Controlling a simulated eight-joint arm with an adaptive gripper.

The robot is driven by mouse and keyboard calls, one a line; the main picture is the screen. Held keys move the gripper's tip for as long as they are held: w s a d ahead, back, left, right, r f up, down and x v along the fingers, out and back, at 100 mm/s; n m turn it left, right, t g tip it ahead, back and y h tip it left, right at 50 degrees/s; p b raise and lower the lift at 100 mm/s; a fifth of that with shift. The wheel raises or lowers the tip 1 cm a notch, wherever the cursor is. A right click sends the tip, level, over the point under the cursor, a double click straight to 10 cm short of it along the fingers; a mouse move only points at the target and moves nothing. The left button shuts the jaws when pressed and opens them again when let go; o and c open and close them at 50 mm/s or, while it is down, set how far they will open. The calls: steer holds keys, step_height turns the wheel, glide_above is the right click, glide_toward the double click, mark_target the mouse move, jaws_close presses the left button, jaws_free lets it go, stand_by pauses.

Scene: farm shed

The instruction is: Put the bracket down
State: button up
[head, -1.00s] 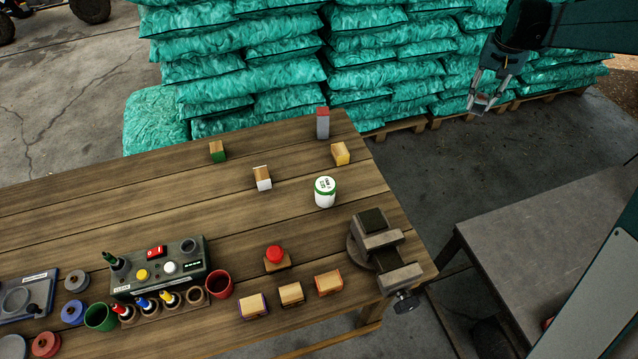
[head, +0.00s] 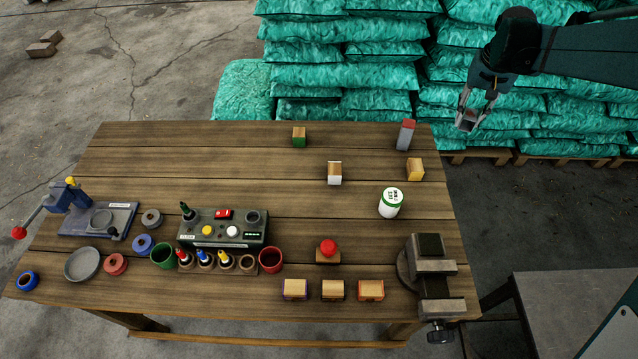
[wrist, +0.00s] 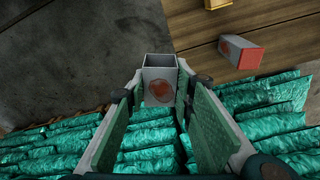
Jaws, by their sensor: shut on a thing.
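My gripper (head: 470,116) hangs off the table's far right corner, in front of the stacked sacks, and is shut on the bracket. The bracket (wrist: 161,80) is a small grey, hollow, box-like metal piece with a rusty red-brown spot on its face. It sits between my fingertips in the wrist view, with its near end partly hidden by the fingers. It is in the air, touching no table. The wooden table (head: 230,150) spreads to the left below it.
A grey block with a red end (head: 405,136) stands nearest, at the far right corner. Yellow (head: 415,169), white (head: 334,173) and green (head: 299,137) blocks and a white jar (head: 390,203) are close by. A vise (head: 432,265) is at the right edge. The table's far left is bare.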

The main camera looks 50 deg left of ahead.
steer(key=s+a+n+p, duration=0.2)
steer(key=s+a+n, duration=0.2)
steer(key=s+a, duration=1.55)
steer(key=shift+w+a+f, duration=0.25)
steer(key=shift+a+f, duration=0.1)
steer(key=shift+f, duration=0.5)
steer(key=shift+w+a+f, duration=0.2)
steer(key=shift+a+f, duration=0.1)
steer(key=shift+f, duration=0.5)
steer(key=shift+w+a+f, duration=0.25)
steer(key=shift+a+f, duration=0.1)
steer(key=shift+f, duration=0.5)
steer(key=shift+f, duration=3.1)
steer(key=shift+f, duration=0.1)
steer(key=shift+f, duration=1.8)
steer(key=shift+f, duration=0.1)
